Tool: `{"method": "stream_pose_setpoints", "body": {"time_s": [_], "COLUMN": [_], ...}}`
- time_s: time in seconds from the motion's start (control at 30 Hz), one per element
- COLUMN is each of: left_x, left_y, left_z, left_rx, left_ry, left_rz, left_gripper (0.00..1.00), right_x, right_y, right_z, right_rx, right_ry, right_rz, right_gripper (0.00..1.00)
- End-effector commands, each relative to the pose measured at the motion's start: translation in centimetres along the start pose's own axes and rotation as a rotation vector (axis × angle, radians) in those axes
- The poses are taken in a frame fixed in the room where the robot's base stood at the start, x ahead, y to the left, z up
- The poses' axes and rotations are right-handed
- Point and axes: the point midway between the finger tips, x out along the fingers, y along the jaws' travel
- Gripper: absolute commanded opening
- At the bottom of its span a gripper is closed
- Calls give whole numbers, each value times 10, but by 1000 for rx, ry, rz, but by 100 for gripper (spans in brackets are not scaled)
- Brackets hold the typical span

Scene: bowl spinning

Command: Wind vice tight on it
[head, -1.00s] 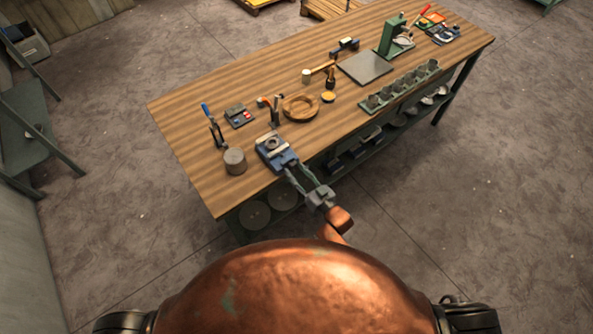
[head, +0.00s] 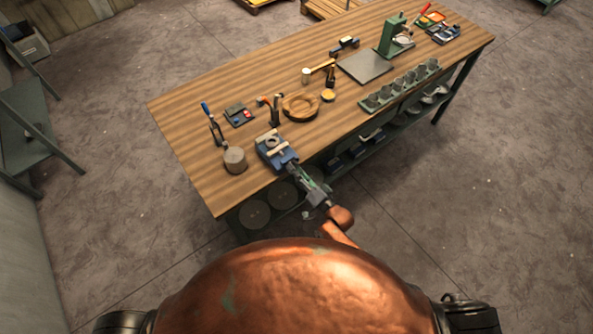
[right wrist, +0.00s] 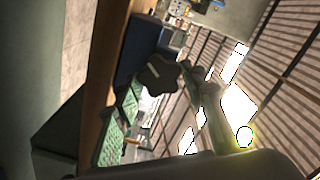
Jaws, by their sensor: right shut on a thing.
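The blue vice (head: 268,158) stands at the near edge of the workbench, with pale jaw faces. A small round greyish piece (head: 271,142) sits at its jaws; I cannot tell how firmly it is gripped. My right gripper (head: 294,169) reaches the near end of the vice from the front. In the right wrist view the vice's dark lobed knob (right wrist: 160,73) lies at the fingertips, with a green-padded finger (right wrist: 120,125) to its left. The right gripper is shut on this knob. My left gripper is not in view.
A grey cylinder (head: 235,160) stands left of the vice on the wooden bench (head: 200,180). A hammer (head: 274,108) and a wooden bowl (head: 300,107) lie behind it. A rack of cups (head: 400,88) lines the front edge at right. Open floor surrounds the bench.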

Motion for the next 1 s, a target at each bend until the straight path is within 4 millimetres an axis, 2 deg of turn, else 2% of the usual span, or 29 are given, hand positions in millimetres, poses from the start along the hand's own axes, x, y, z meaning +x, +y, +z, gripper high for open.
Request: {"method": "stream_pose_setpoints", "body": {"time_s": [0.63, 0.67, 0.9, 1.0], "left_x": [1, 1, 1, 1], "left_y": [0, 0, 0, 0], "left_z": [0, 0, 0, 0], "left_rx": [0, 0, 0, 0], "left_ry": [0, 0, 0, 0], "left_rz": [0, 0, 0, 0], "left_gripper": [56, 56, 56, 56], "right_x": [0, 0, 0, 0], "right_y": [1, 1, 0, 0], "right_z": [1, 1, 0, 0], "right_rx": [52, 51, 49, 49], "right_ry": [-1, -1, 0, 0], "right_rz": [2, 2, 1, 1], "right_gripper": [14, 40, 56, 56]}}
